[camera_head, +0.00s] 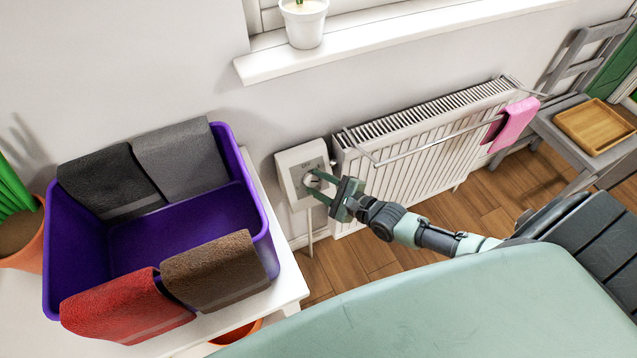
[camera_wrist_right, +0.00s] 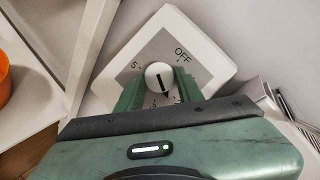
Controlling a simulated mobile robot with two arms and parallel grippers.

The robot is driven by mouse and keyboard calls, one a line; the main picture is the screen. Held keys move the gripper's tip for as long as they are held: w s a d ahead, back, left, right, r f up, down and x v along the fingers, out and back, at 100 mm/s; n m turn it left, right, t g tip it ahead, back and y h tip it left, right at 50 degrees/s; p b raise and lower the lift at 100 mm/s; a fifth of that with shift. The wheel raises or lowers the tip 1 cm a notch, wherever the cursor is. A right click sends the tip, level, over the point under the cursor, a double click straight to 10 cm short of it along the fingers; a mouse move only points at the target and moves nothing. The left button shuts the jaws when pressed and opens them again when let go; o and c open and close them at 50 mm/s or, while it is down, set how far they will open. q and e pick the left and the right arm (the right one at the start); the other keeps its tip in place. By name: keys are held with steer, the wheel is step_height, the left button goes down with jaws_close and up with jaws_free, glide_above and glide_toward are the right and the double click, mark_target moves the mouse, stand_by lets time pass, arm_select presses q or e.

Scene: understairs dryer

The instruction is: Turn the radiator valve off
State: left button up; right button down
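The radiator valve is a white box (camera_head: 298,158) on the wall at the radiator's left end, with a grey dial face. Its round white knob (camera_wrist_right: 160,77) has a dark line, and a dark arrow tip points down, away from the printed OFF (camera_wrist_right: 182,54). A 5 shows at the dial's left; the lower numbers are partly hidden by my gripper. My right gripper (camera_head: 315,183) is at the dial, its green fingers on either side of the knob, with no clear gap in the wrist view. It looks shut on the knob. My left gripper is not in view.
The white radiator (camera_head: 420,165) has a rail with a pink cloth (camera_head: 516,122). A purple bin (camera_head: 180,232) with several towels stands on a white table to the left. A pale green surface (camera_head: 440,310) fills the front. A grey chair (camera_head: 570,120) holds a wooden tray (camera_head: 594,125).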

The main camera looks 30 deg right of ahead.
steer(key=shift+n, duration=0.3)
